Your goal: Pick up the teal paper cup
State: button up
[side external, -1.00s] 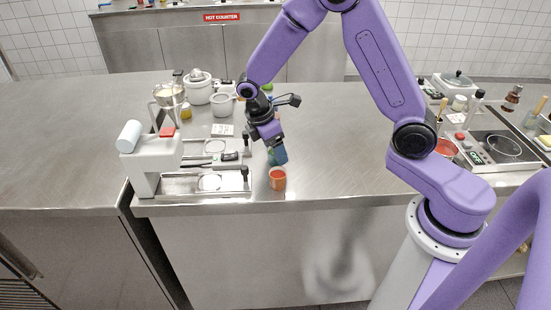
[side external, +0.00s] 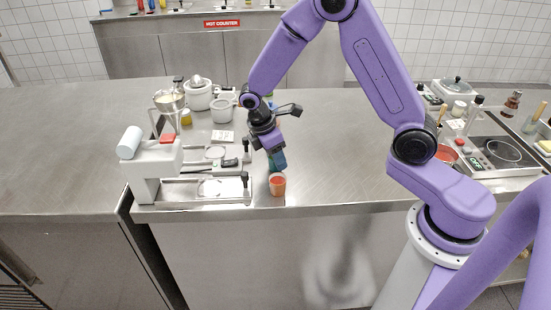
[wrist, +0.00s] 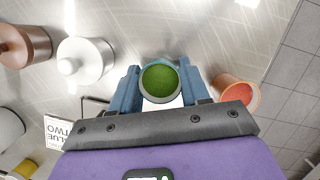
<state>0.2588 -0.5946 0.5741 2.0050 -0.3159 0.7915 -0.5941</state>
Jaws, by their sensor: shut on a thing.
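The teal paper cup (side external: 279,163) is at my gripper's fingertips over the front part of the steel counter. In the wrist view the cup (wrist: 161,81) has a pale rim and green contents, and sits between my gripper's two blue fingers (wrist: 160,88). In the side view my gripper (side external: 276,157) points down and is shut on the cup. The fingers cover most of the cup's sides, and I cannot tell whether its base touches the counter.
An orange cup (side external: 277,186) with red contents stands close by, near the counter's front edge; it also shows in the wrist view (wrist: 238,93). A white-and-steel machine (side external: 160,160) is to the left. White pots (side external: 199,93) stand behind.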

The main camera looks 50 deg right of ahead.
jog(key=shift+r, duration=0.35)
notch_tip(320, 180, up, 2)
jog(key=shift+r, duration=0.2)
jog(key=s+r, duration=0.9)
jog(key=s, duration=0.5)
jog(key=w+a+f+n+t, duration=0.1)
jog(key=w+a+f+n, duration=0.1)
jog(key=w+a, duration=0.3)
jog(key=w+a+f+n+t, duration=0.1)
jog(key=w+a+f+n, duration=0.1)
jog(key=w+a+n, duration=0.3)
jog(key=w+a+f+n+t, duration=0.1)
jog(key=w+a+f+n, duration=0.2)
jog(key=w+a, duration=0.3)
jog(key=shift+w+a+n, duration=0.15)
jog(key=shift+w+n, duration=0.2)
jog(key=shift+w, duration=0.75)
jog(key=shift+w+a+n, duration=0.1)
jog(key=shift+w+n, duration=0.25)
jog(key=shift+w, duration=0.7)
jog(key=shift+w+a+f+n, duration=0.25)
jog(key=shift+a+f+n, duration=0.05)
jog(key=shift+a+f, duration=0.1)
jog(key=shift+f, duration=1.6)
jog(key=shift+f, duration=0.2)
